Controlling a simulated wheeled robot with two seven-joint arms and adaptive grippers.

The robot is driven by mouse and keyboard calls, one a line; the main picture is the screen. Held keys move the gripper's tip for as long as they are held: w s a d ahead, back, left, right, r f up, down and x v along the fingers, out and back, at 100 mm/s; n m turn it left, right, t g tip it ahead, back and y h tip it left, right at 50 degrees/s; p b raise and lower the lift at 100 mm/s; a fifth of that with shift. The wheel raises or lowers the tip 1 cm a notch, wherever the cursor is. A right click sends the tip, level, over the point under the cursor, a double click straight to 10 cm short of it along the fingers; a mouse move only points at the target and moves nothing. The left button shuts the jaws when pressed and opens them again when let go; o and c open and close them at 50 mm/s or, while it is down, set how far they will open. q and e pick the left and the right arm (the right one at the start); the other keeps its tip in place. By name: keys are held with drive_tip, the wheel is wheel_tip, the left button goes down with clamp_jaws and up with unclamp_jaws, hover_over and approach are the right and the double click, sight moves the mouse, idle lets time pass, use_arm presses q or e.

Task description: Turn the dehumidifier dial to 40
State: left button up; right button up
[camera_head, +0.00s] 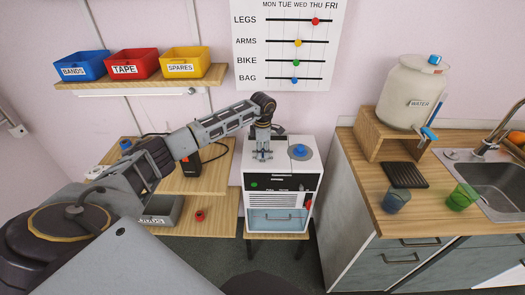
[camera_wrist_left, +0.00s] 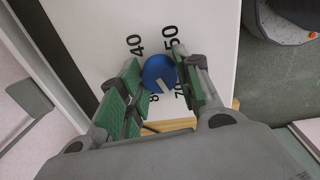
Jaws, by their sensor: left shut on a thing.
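The dehumidifier (camera_head: 284,190) is a white box with a dark front panel on a small wooden stand. Its blue dial (camera_wrist_left: 159,72) shows in the left wrist view, with printed numbers 40, 50 and 70 around it and another, partly hidden, starting with 8. A pale mark on the dial points toward the lower right, between the 8 and the 70. My left gripper (camera_wrist_left: 163,80) has its green-padded fingers on both sides of the dial, shut on it. My right gripper is out of view.
A grey disc with a blue knob (camera_head: 300,151) sits on the top, right of my gripper. A wooden counter (camera_head: 365,150) with a water jug (camera_head: 413,90), cups and sink stands to the right. Shelves and coloured bins (camera_head: 132,64) are at the left.

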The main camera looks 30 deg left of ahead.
use_arm(q)
drive_tip(key=n, duration=0.3)
drive_tip(key=shift+n, duration=1.8)
drive_tip(key=n, duration=0.3)
drive_tip(key=shift+w, duration=0.1)
drive_tip(key=n+p, duration=0.1)
drive_tip(key=n, duration=0.4)
drive_tip(key=shift+r+g, duration=0.1)
drive_tip(key=shift+g, duration=0.2)
drive_tip(key=n+p, duration=0.1)
drive_tip(key=n, duration=0.4)
drive_tip(key=n+p, duration=0.1)
drive_tip(key=n, duration=0.3)
drive_tip(key=n+p, duration=0.2)
drive_tip(key=n, duration=0.3)
drive_tip(key=shift+w+a+r+n+h+p, duration=0.1)
drive_tip(key=shift+n+h+p, duration=0.2)
drive_tip(key=shift+n+p, duration=0.7)
drive_tip(key=n+p, duration=0.2)
drive_tip(key=n, duration=0.2)
drive_tip(key=shift+n+p, duration=0.55)
drive_tip(key=shift+n, duration=1.25)
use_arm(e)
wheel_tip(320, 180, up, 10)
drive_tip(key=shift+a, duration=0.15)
